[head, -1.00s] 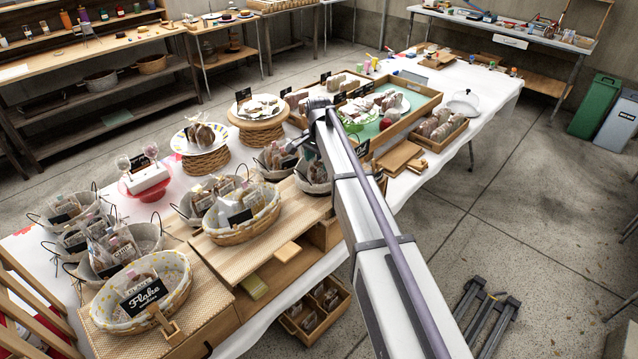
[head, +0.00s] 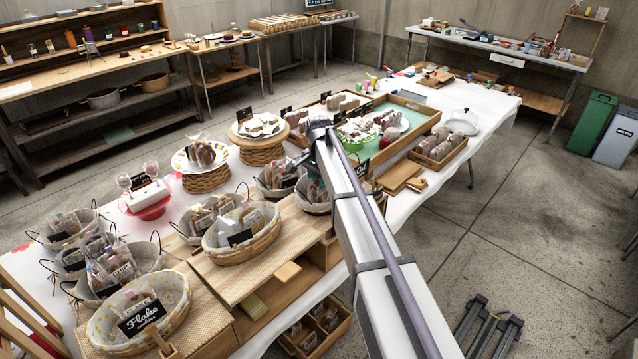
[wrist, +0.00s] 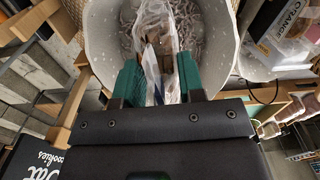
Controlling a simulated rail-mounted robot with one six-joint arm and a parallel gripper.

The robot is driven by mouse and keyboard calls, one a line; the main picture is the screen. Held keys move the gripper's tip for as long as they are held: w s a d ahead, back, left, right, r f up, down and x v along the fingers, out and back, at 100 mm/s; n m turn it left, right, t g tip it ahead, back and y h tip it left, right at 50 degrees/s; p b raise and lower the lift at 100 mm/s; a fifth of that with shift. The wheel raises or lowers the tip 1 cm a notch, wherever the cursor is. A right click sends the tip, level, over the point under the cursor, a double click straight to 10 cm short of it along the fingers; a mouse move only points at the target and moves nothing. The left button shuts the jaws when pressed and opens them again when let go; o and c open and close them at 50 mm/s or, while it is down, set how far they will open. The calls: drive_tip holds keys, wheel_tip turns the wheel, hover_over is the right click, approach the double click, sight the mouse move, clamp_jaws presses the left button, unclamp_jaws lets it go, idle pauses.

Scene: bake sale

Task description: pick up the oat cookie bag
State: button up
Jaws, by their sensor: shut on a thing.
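My gripper (wrist: 158,78) has two teal fingers closed on a clear plastic bag (wrist: 155,30) with brownish contents. The bag stands upright inside a pale cloth-lined basket (wrist: 103,38) with shredded filler at its bottom. A black sign reading "Oat cookies" (wrist: 32,158) shows at the lower left of the wrist view. In the head view the basket (head: 312,207) sits at the table's middle, just below the end of my arm. There the arm hides part of the basket, and the fingers are too small to make out.
Other lined baskets stand close by, including a large wicker one (head: 242,250) and the "Flake" one (head: 140,325). A wooden tray (head: 425,118) of goods and a cake stand (head: 260,150) lie behind. The floor at the right is mostly clear.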

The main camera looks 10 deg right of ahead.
wheel_tip(320, 180, up, 18)
drive_tip(key=p, duration=1.7)
